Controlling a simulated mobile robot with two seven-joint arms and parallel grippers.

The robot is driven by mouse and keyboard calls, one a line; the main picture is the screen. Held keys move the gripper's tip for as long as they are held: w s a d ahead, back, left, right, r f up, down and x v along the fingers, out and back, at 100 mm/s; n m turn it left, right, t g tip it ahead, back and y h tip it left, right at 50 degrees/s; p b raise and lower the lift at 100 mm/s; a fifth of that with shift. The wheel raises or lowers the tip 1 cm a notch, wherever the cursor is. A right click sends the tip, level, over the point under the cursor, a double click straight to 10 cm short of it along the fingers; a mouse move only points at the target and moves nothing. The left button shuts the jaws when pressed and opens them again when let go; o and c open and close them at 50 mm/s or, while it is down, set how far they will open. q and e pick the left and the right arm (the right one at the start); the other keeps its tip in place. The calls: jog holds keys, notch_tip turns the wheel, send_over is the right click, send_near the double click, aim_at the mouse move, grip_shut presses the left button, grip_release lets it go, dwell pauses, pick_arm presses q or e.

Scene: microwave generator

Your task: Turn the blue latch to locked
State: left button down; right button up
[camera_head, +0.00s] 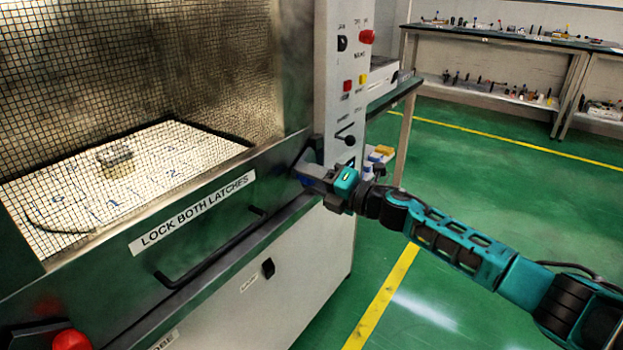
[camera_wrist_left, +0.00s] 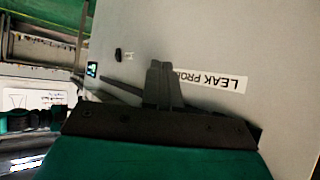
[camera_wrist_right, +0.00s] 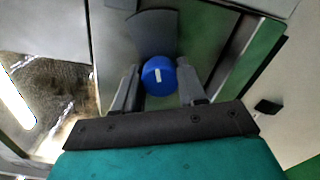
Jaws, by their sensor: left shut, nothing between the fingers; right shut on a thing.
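The blue latch knob (camera_wrist_right: 158,76), round with a pale mark on its face, shows in the right wrist view beside a curved grey plate (camera_wrist_right: 152,28). My right gripper (camera_wrist_right: 160,80) is shut on this knob, one finger on each side.
The mesh-windowed door has a "LOCK BOTH LATCHES" label (camera_head: 192,212) and a black bar handle (camera_head: 212,250). A red knob (camera_head: 71,340) is at the lower left. A control column (camera_head: 345,95) stands beside my right gripper. Green floor (camera_head: 470,190) is open on the right.

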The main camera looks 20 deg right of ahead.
jog(key=shift+s+a+f+n, duration=0.15)
jog(key=shift+f+n, duration=0.1)
jog(key=shift+n, duration=0.25)
dwell(0.8)
dwell(1.0)
jog(key=o, duration=1.1)
jog(key=shift+r, duration=0.15)
jog(key=shift+c, duration=0.2)
jog(key=v, duration=1.3)
